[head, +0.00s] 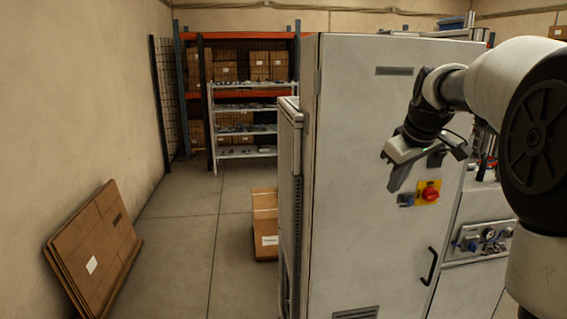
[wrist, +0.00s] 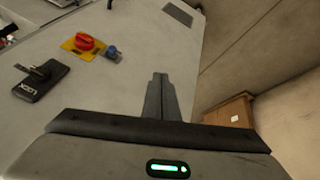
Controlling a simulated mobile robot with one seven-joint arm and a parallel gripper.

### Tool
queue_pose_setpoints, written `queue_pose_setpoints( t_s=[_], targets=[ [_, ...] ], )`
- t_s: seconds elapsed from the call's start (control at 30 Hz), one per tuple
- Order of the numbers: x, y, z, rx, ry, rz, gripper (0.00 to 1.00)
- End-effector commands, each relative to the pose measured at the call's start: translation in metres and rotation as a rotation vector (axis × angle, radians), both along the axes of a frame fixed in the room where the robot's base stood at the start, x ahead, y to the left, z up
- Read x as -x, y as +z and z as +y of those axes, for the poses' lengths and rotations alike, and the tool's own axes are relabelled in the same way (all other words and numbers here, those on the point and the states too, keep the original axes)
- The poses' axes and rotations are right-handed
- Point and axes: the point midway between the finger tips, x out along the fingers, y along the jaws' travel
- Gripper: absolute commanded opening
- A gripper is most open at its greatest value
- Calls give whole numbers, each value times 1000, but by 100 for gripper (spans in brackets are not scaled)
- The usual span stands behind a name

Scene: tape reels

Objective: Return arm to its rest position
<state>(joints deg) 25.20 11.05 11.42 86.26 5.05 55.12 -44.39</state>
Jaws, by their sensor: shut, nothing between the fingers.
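My gripper (head: 394,186) hangs in front of the grey cabinet (head: 345,200) in the head view, at the end of my arm, which comes in from the right. The fingers point down and sit just left of the cabinet's red and yellow switch. In the wrist view my gripper (wrist: 161,80) shows with its two dark fingers together and nothing between them. I cannot tell the exact gap between the fingers and the cabinet face.
The red rotary switch (head: 430,191) and black door handle (head: 431,266) stick out from the cabinet. Flattened cardboard (head: 98,245) leans on the left wall. A carton (head: 265,222) stands beside the cabinet. The floor (head: 180,260) between is clear.

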Motion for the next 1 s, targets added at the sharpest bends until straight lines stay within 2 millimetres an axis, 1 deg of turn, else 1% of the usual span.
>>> queue_pose_setpoints(
  t_s=[0.03, 0.07, 0.1, 0.17, 0.2, 0.23, 0.27, 0.3, 0.33, 0.4, 0.5, 0.6, 0.7, 0.8, 1.0],
  targets=[
    [27, 9, 30, -15, -26, 2, 0],
    [43, 11, 44, -33, -51, 4, 0],
    [65, 13, 62, -57, -83, 8, 0],
    [99, 13, 85, -97, -134, 11, 0],
    [123, 11, 99, -127, -168, 13, 0],
    [141, 9, 108, -151, -193, 16, 0],
    [158, 6, 116, -173, -218, 17, 0],
    [182, 0, 123, -197, -251, 20, 0],
    [198, -4, 126, -210, -274, 19, 0],
    [233, -18, 128, -223, -320, 17, 0],
    [270, -38, 127, -232, -373, 10, 0],
    [294, -54, 126, -239, -405, 5, 0],
    [305, -64, 125, -242, -423, 3, 0],
    [309, -68, 125, -243, -429, 4, 0],
    [308, -68, 125, -243, -429, 5, 0]
  ],
)
